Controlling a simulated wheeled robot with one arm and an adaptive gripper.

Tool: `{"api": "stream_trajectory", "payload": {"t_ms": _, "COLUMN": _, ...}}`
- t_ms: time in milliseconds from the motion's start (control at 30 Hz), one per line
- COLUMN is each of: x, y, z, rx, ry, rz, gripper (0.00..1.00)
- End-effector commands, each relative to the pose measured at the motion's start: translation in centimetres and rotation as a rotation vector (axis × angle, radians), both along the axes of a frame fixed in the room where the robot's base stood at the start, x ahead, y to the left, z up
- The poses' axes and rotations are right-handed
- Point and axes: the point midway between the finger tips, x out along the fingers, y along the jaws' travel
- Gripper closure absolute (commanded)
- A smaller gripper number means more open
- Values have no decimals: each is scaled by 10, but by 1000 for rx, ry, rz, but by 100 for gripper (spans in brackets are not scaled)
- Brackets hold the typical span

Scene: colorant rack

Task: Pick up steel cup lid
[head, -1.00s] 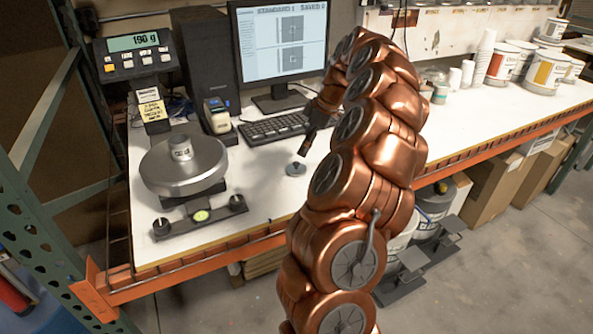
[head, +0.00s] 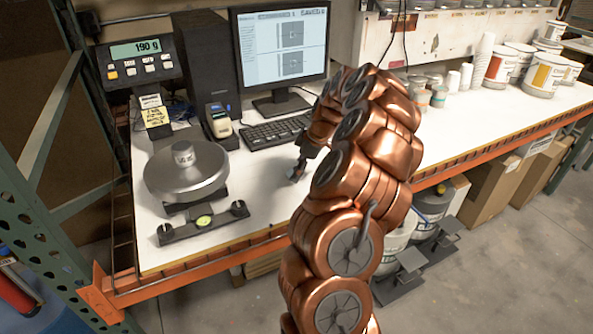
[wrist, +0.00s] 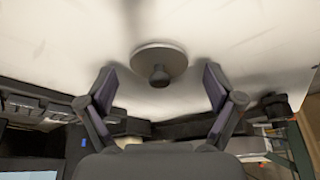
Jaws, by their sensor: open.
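The steel cup lid (wrist: 150,55) is a round grey disc with a dark knob. In the wrist view it lies on the white bench top, between and a little beyond my fingertips. My gripper (wrist: 160,82) is open, with one finger on each side and nothing between the pads. In the head view my gripper (head: 297,172) is low over the bench in front of the keyboard, and it and my arm largely hide the lid. I cannot tell the exact height of the fingertips above the bench.
The keyboard (head: 275,131) and monitor (head: 280,48) are behind my gripper. Cans and cups stand at the back right.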

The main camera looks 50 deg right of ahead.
Motion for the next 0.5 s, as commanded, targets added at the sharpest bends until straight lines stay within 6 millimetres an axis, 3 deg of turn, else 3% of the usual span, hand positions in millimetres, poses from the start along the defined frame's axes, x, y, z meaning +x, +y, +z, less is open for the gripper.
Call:
{"api": "stream_trajectory", "payload": {"t_ms": 200, "x": 1, "y": 0, "z": -1, "rx": -2, "ry": -2, "rz": -1, "gripper": 9}}
{"api": "stream_trajectory", "payload": {"t_ms": 500, "x": 1, "y": 0, "z": -1, "rx": -2, "ry": -2, "rz": -1, "gripper": 39}}
